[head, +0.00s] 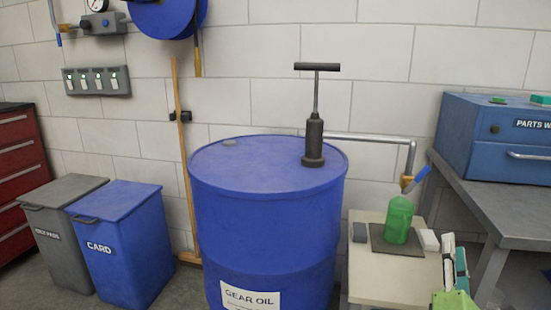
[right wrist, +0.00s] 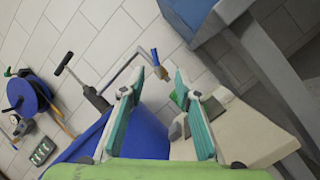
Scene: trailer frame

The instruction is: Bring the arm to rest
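My right gripper (head: 455,246) is at the lower right of the head view, in front of the small bench and right of the green bottle (head: 398,221). In the right wrist view my right gripper (right wrist: 159,78) has its two teal-padded fingers apart with nothing between them. The green bottle stands upright on a dark mat (head: 380,240), under the nozzle (head: 413,181) of the pump's pipe, apart from the gripper. The black hand pump (head: 313,138) stands on the blue gear oil drum (head: 265,215). My left gripper is not in view.
The small bench (head: 378,280) also holds a grey block (head: 360,232) and a white block (head: 430,240). A grey table (head: 505,210) with a blue parts washer (head: 500,135) is at right. Two bins, grey (head: 62,225) and blue (head: 122,235), stand left of the drum.

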